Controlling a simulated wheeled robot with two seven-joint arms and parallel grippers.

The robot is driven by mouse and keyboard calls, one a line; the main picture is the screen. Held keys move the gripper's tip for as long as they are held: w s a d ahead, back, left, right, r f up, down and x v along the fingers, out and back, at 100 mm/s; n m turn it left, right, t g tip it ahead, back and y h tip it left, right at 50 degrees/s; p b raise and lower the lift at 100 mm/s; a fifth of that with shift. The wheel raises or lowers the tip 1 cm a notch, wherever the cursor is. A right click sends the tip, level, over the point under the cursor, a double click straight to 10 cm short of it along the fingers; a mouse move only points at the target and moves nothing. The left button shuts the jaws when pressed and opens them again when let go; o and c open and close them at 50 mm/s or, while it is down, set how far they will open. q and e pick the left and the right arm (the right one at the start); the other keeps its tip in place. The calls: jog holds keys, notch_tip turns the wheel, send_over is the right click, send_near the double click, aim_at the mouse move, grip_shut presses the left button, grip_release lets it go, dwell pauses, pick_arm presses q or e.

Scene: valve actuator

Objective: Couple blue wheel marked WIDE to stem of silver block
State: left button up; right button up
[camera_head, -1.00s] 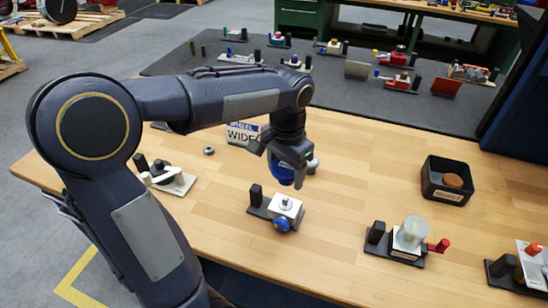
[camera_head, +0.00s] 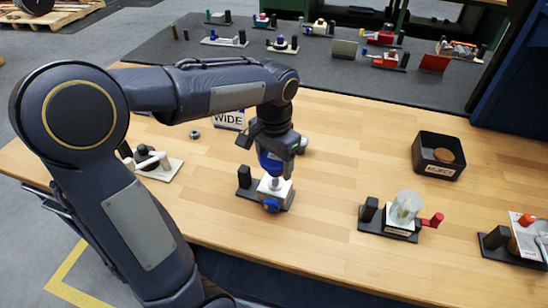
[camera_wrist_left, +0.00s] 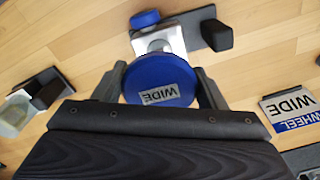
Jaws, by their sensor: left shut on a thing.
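The blue wheel marked WIDE (camera_wrist_left: 160,70) is held face-on between the two fingers of my left gripper (camera_wrist_left: 163,85), label up, in the left wrist view. In the head view the wheel (camera_head: 268,164) is partly hidden by my left gripper (camera_head: 273,153). The silver block (camera_head: 286,187) stands on a dark base with a black post, with a blue knob (camera_head: 271,205) at its front. The wheel is directly above the block's stem (camera_head: 275,184). I cannot tell whether they touch. My right gripper is not in view.
A WIDE sign (camera_head: 230,119) stands behind my left gripper. A small nut-like part (camera_head: 194,135) lies left of it. A clear-topped unit with a red handle (camera_head: 404,212) and a black bin (camera_head: 425,164) are to the right. Wood between them is clear.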

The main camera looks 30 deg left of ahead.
aim_at(274, 158)
pick_arm(q)
jog(key=shift+f, duration=0.7)
dwell(1.5)
jog(key=shift+f+b, duration=1.15)
jog(key=shift+f, duration=0.6)
jog(key=o, duration=1.1)
notch_tip(274, 158, up, 8)
jog(key=shift+f+p, duration=0.1)
jog(key=shift+p, duration=0.2)
